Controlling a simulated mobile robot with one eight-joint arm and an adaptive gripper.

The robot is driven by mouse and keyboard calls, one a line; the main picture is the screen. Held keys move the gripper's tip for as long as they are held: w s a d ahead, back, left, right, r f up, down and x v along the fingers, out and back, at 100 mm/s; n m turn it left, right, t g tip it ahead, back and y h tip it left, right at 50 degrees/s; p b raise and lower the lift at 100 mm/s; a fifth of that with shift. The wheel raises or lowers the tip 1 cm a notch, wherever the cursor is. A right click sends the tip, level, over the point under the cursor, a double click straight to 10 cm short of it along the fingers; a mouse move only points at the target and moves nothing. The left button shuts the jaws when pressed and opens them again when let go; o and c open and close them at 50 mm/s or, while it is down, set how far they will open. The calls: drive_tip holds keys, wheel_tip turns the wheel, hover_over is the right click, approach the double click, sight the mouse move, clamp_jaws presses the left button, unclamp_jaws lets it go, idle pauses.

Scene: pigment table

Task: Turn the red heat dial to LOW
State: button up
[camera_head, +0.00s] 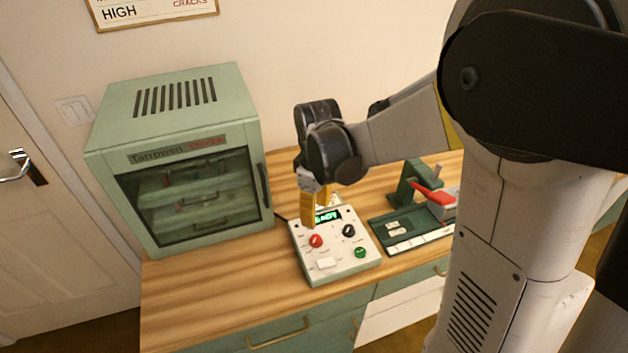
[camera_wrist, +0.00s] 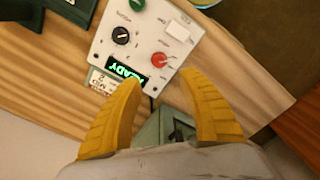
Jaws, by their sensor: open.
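The red heat dial (camera_head: 316,241) is on the left side of a white control box (camera_head: 343,268) on the wooden table. In the wrist view the dial (camera_wrist: 159,60) lies beyond my fingertips, between their lines of reach and apart from both. My gripper (camera_wrist: 162,88) is open and empty, with two yellow fingers. In the head view my gripper (camera_head: 308,222) hangs just behind and above the dial. The box's green display (camera_head: 328,216) reads READY, partly hidden by a finger. The markings around the dial are too small to read.
A black knob (camera_head: 348,231), a green knob (camera_head: 360,252) and a white button (camera_head: 326,263) share the panel. A green cabinet (camera_head: 180,84) stands left. A green tray with a red-handled device (camera_head: 432,196) is right. Bare table lies left of the box.

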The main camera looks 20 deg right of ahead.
sight(316, 238)
wheel_tip(316, 238, down, 11)
drive_tip(key=b, duration=0.3)
drive_tip(key=shift+w+f+b, duration=0.1)
drive_tip(key=shift+f+b, duration=0.05)
drive_tip(key=shift+b, duration=0.2)
drive_tip(key=shift+d, duration=0.1)
clamp_jaws()
